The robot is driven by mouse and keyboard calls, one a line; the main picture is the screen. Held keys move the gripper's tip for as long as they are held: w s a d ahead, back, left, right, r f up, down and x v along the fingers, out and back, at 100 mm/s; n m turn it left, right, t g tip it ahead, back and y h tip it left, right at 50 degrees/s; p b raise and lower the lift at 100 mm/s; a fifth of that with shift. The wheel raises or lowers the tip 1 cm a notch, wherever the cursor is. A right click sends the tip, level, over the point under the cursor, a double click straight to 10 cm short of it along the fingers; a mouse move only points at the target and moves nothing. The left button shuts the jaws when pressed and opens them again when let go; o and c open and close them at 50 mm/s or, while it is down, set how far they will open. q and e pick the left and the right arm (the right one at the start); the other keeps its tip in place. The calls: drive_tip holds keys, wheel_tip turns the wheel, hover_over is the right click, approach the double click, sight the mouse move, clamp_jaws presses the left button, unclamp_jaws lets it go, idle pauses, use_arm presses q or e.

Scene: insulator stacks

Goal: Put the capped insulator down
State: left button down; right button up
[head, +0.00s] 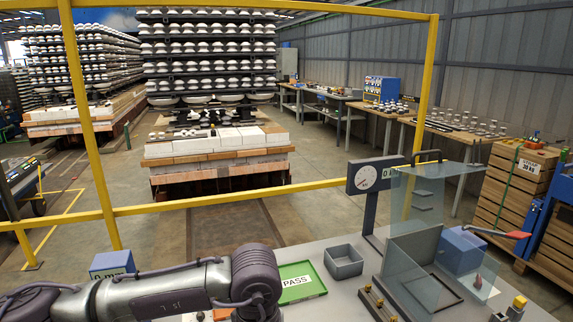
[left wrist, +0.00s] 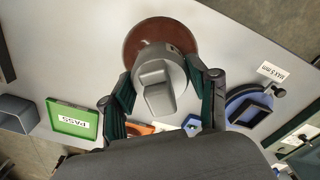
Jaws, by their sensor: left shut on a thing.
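In the left wrist view my left gripper (left wrist: 162,92) is shut on the grey metal cap (left wrist: 158,80) of the capped insulator. The insulator's reddish-brown round disc (left wrist: 150,36) shows beyond the cap. The grey bench top lies behind it; I cannot tell whether the disc touches it. In the head view my left arm crosses the lower left, and its gripper and the insulator are out of sight. A green-rimmed tray marked PASS (head: 318,286) lies on the bench; it also shows in the left wrist view (left wrist: 54,124). My right gripper is not in view.
A grey open bin (head: 344,262) stands beside the tray. A dial gauge (head: 366,176) and a clear-panelled rig (head: 420,262) stand to the right. In the left wrist view a blue round fixture (left wrist: 246,112) is right of the insulator. A yellow frame (head: 250,196) stands behind the bench.

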use_arm(q)
drive_tip(key=s+a+m, duration=0.3)
drive_tip(key=a+m, duration=0.2)
drive_tip(key=a, duration=0.2)
drive_tip(key=s+a+f+m, duration=0.1)
drive_tip(key=s+a+m, duration=0.3)
drive_tip(key=a+m, duration=0.2)
drive_tip(key=shift+a, duration=0.9)
